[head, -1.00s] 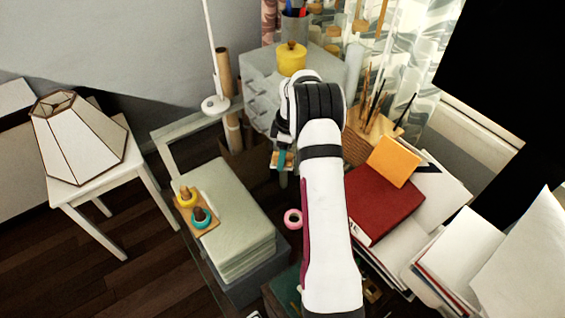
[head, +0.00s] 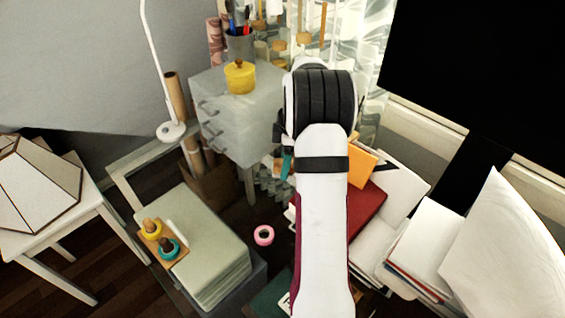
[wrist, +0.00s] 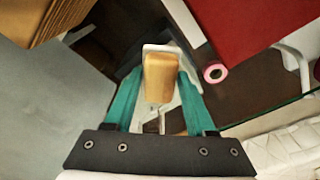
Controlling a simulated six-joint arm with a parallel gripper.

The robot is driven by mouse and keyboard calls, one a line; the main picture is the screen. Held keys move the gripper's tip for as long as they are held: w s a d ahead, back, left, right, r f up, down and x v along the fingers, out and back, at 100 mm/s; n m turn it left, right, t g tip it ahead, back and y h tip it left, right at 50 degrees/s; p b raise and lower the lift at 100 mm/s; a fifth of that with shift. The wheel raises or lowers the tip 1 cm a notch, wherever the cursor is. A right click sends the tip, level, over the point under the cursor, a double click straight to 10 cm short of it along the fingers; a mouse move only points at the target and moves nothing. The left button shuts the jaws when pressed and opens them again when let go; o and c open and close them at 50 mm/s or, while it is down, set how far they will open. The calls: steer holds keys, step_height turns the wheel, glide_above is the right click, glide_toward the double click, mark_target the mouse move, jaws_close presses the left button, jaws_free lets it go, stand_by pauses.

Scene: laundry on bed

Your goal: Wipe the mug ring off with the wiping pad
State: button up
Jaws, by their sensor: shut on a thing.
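My gripper (wrist: 160,88) has teal fingers and is shut on the wiping pad (wrist: 161,76), a tan block handle over a white base, in the wrist view. In the head view only a sliver of my gripper (head: 286,166) shows, left of my arm; the arm hides most of it and the pad. It hangs between the grey drawer unit and the red folder. I cannot make out the mug ring in either view.
A grey drawer unit (head: 225,120) bears a yellow pot (head: 240,77). A pink tape roll (head: 264,235) lies below my gripper. A red folder (head: 368,205) and papers lie at right. A pale stack (head: 215,265) bears a pegged wooden board (head: 150,232) with rings.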

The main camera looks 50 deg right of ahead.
steer(key=c, duration=0.4)
steer(key=w+a+f+n, duration=0.2)
steer(key=w+a+n, duration=0.3)
steer(key=w+a, duration=0.4)
steer(key=n+g, duration=0.1)
steer(key=n, duration=0.3)
glide_above(206, 200)
steer(key=f, duration=0.1)
steer(key=shift+s+d+f, duration=0.1)
steer(key=shift+d+f, duration=0.05)
steer(key=shift+f, duration=1.6)
steer(key=shift+d+f, duration=0.1)
steer(key=shift+f, duration=1.6)
steer(key=shift+s+f, duration=0.4)
steer(key=shift+f, duration=0.3)
steer(key=shift+c, duration=0.6)
steer(key=shift+s, duration=3)
steer(key=shift+w, duration=3.25)
steer(key=shift+w+r, duration=0.1)
steer(key=shift+w, duration=0.15)
step_height(206, 200, up, 8)
